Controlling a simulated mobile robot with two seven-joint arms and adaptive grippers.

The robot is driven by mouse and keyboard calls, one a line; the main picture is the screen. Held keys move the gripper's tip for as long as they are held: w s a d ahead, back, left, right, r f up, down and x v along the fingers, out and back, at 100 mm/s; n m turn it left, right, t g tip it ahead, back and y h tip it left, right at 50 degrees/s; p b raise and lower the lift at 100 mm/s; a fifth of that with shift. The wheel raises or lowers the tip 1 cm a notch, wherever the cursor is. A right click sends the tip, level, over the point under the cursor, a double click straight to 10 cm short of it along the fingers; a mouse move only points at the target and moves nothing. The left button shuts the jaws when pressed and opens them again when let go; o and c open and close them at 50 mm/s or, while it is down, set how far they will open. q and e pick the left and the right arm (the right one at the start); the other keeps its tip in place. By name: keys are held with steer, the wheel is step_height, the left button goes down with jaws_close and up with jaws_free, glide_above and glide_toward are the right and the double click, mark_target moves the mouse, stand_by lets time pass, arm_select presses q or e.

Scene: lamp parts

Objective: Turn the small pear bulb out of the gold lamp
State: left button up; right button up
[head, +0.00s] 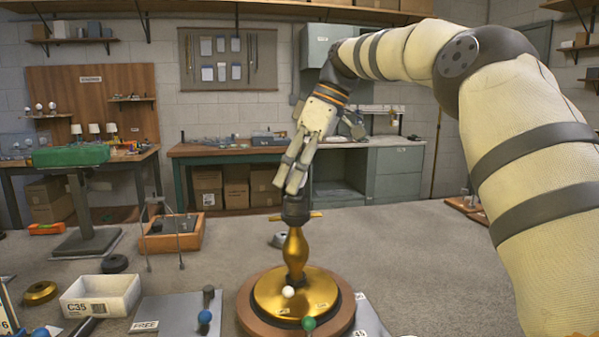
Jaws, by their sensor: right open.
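The gold lamp (295,250) stands upright at the front centre, with a wide round gold base and a dark socket (296,208) on top. My right gripper (291,187) reaches down from above and its fingers are just over the socket, around or beside its top. It is open; whether the fingers touch anything is too small to tell. I cannot make out the small pear bulb; the fingers cover the place above the socket. My left gripper is not in view.
The lamp stands on a round brown board (245,318). A white bin (101,296) marked C35 and a grey mat (165,312) marked FREE lie to its left. Grey surface behind the lamp is mostly clear.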

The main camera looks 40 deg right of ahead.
steer(key=m+t+h, duration=0.1)
steer(key=m, duration=0.3)
steer(key=shift+s+a, duration=0.1)
steer(key=m+h, duration=0.2)
steer(key=m, duration=0.2)
steer(key=shift+t, duration=0.4)
steer(key=shift+m+h, duration=0.4)
steer(key=shift+m, duration=0.7)
steer(key=shift+m+h, duration=0.5)
steer(key=shift+m, duration=0.7)
steer(key=m, duration=0.1)
steer(key=m+h, duration=0.1)
steer(key=m, duration=0.1)
steer(key=shift+w+m+g, duration=0.2)
steer(key=shift+m+g, duration=0.1)
steer(key=shift+c, duration=1.4)
steer(key=c, duration=0.5)
steer(key=n+y, duration=0.1)
steer(key=n, duration=0.3)
steer(key=shift+c, duration=0.3)
steer(key=n+y, duration=0.1)
steer(key=n, duration=0.2)
steer(key=shift+y, duration=0.3)
